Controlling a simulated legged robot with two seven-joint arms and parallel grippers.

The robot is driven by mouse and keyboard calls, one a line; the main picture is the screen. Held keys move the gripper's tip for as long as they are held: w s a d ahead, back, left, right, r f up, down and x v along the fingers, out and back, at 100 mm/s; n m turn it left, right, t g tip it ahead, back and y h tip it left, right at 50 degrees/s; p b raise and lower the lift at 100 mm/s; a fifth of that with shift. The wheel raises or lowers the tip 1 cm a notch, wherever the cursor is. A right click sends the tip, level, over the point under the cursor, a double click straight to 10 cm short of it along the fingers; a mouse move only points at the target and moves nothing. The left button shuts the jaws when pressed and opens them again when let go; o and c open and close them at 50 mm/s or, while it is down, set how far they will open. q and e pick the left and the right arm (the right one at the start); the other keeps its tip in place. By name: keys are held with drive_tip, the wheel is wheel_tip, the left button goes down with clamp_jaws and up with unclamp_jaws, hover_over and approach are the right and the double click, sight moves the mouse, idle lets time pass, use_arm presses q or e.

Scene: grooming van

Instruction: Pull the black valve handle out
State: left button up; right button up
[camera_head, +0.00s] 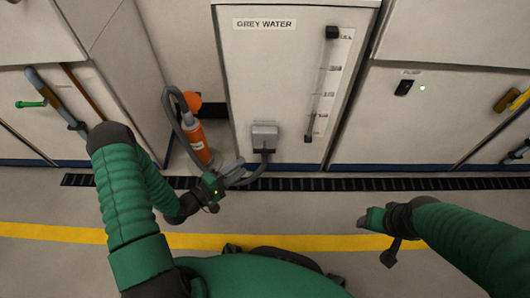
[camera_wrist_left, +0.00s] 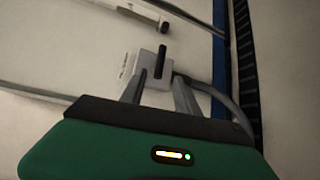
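The grey valve block (camera_head: 264,137) sits low on the front of the GREY WATER tank (camera_head: 270,70). In the left wrist view the black valve handle (camera_wrist_left: 161,61) stands out as a dark bar on the pale valve block (camera_wrist_left: 152,80). My left gripper (camera_head: 252,168) reaches toward the valve from the lower left. In the left wrist view its two grey fingers (camera_wrist_left: 160,79) are apart, with the handle beyond and between their tips, not clasped. My right gripper (camera_head: 372,219) is at the lower right, away from the tank; its fingers are unclear.
An orange cylinder (camera_head: 197,140) with a grey hose stands left of the tank. A clear level gauge (camera_head: 322,85) is on the tank's right side. A black floor grate (camera_head: 330,184) and a yellow line (camera_head: 300,242) run across the floor. Cabinets flank both sides.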

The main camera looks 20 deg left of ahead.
use_arm(q)
drive_tip(key=b+x, duration=0.1)
drive_tip(key=x, duration=0.2)
drive_tip(key=b+x, duration=0.2)
drive_tip(key=x, duration=0.2)
drive_tip(key=b+x, duration=0.2)
drive_tip(key=x, duration=0.2)
drive_tip(key=shift+w+f, duration=0.25)
drive_tip(key=shift+f, duration=0.05)
drive_tip(key=shift+w+d+r, duration=0.1)
drive_tip(key=shift+w+d, duration=0.05)
drive_tip(key=shift+w, duration=0.1)
clamp_jaws()
drive_tip(key=shift+s, duration=0.15)
